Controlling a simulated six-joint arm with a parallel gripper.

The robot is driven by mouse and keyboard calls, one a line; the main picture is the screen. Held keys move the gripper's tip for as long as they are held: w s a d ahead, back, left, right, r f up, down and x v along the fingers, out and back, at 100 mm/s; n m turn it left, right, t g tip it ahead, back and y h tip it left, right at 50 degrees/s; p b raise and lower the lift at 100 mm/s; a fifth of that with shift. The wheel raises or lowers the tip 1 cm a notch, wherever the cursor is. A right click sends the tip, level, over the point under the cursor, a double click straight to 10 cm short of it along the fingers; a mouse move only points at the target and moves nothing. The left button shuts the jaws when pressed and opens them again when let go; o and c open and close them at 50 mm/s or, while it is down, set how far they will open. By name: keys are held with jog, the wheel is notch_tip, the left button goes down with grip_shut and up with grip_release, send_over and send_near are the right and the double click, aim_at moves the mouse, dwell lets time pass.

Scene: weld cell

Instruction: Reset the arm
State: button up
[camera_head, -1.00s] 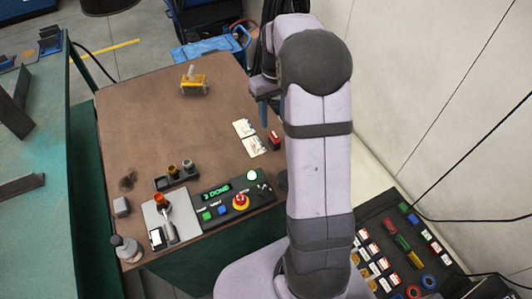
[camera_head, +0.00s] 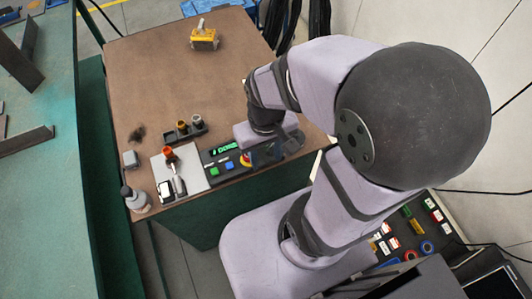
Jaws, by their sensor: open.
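My arm bends over the right side of the brown table (camera_head: 150,65). My gripper (camera_head: 266,156) points down over the right part of the black control box (camera_head: 206,160), and its dark blue fingers are partly hidden by the wrist. The jaws are open, and I see nothing held. The box shows a green lit "DONE" display, with green and blue buttons below it. Its red knob (camera_head: 246,160) is just left of the gripper. I cannot tell whether the fingers touch the box.
A yellow object (camera_head: 204,40) stands at the back. The middle table is clear. A button panel (camera_head: 428,225) lies right.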

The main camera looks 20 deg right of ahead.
notch_tip(320, 180, up, 2)
jog(key=shift+r+p, duration=0.1)
jog(key=shift+p, duration=0.95)
dwell(0.4)
